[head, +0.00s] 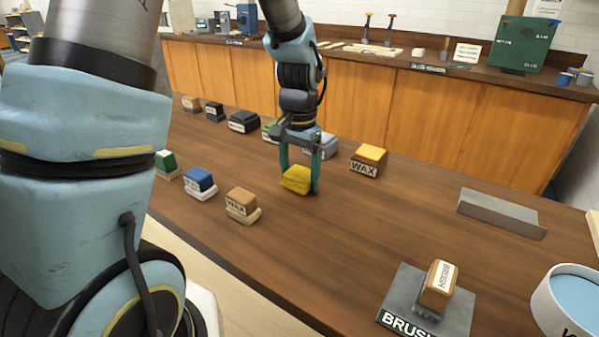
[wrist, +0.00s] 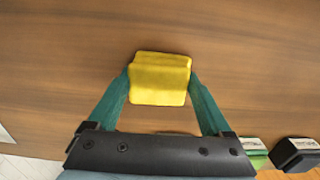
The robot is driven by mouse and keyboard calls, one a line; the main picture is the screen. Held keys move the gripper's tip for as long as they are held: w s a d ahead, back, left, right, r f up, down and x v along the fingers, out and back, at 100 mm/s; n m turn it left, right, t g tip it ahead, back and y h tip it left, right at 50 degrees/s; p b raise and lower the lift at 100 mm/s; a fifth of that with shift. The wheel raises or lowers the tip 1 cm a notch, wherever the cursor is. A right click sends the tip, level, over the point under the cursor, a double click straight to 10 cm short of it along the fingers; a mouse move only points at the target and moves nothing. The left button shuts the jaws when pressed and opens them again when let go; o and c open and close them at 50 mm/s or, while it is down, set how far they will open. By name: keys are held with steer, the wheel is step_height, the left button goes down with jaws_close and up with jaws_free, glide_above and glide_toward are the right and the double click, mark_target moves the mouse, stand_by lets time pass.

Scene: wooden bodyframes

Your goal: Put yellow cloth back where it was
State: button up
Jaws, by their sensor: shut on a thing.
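The yellow cloth (head: 296,179) is a small folded yellow block near the middle of the wooden table in the head view. My gripper (head: 299,183) reaches down from above, with one green finger on each side of the cloth. The wrist view shows the cloth (wrist: 159,78) between the two fingertips, both touching its sides. The jaws are shut on it. It is at or just above the table top; any gap beneath it is hard to tell.
A WAX block with a yellow top (head: 368,160) stands right of my gripper. A brown WAX block (head: 242,205) and a blue-topped block (head: 200,183) stand to the left. A brush (head: 438,287) rests on a BRUSH pad (head: 403,307) in front. A grey slab (head: 500,213) lies at right.

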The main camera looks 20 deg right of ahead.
mark_target(300, 174)
steer(key=shift+f, duration=0.2)
steer(key=o, duration=1.1)
step_height(300, 174, up, 12)
steer(key=shift+r+b, duration=0.15)
steer(key=shift+b, duration=0.5)
steer(key=shift+s, duration=0.1)
